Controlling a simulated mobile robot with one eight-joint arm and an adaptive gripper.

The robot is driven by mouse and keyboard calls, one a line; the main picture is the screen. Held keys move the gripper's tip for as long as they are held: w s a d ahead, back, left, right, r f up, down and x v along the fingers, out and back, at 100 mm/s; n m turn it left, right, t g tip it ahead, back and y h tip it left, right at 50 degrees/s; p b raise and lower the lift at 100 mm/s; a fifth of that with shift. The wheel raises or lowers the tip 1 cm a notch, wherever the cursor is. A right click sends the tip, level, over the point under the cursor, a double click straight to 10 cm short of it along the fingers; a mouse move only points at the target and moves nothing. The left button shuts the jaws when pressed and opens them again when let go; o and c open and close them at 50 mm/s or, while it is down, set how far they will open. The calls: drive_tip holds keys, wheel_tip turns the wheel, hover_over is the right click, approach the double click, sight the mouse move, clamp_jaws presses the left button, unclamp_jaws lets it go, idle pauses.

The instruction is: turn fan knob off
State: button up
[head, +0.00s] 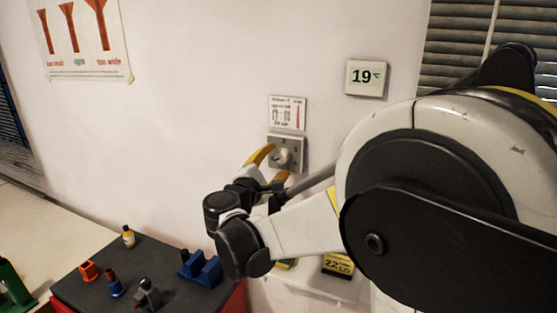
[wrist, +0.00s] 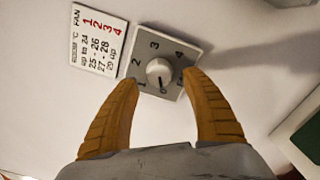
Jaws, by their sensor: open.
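The fan knob (wrist: 159,71) is a round white dial on a grey square plate (wrist: 181,42) on the wall. Numbers 1 to 4 run round it. A small dark mark shows at its lower edge in the wrist view, but I cannot tell its exact setting. In the head view the plate (head: 299,143) is partly covered by my gripper (head: 273,165). The gripper's yellow fingers are open, and in the wrist view the tips (wrist: 162,80) stand on either side of the knob's lower part. I cannot tell whether they touch it.
A fan chart (wrist: 98,38) lists temperatures beside the plate. A wall display (head: 366,78) reads 19 °C. A dark-topped table (head: 85,287) at lower left carries a small bottle (head: 128,237) and blue (head: 205,270) and orange (head: 89,271) parts. A poster (head: 88,40) hangs upper left.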

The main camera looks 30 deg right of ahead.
drive_tip(key=v, duration=0.9)
drive_tip(key=shift+s+a, duration=0.25)
drive_tip(key=shift+a, duration=0.05)
drive_tip(key=s+d+f+m+g+y+b, duration=0.1)
drive_tip(key=s+f+m+g+y+b, duration=0.2)
drive_tip(key=s+f, duration=0.4)
drive_tip(key=s+d+f+m+g+y+b, duration=0.1)
drive_tip(key=s+f+m+y+b, duration=0.25)
drive_tip(key=f, duration=0.55)
drive_tip(key=s+a+f+m+y+b, duration=0.2)
drive_tip(key=s+a+f+m+y, duration=0.5)
drive_tip(key=s+a, duration=0.2)
drive_tip(key=shift+s+a+f+y+b, duration=0.2)
drive_tip(key=shift+a+f+y+b, duration=0.15)
drive_tip(key=shift+a, duration=0.25)
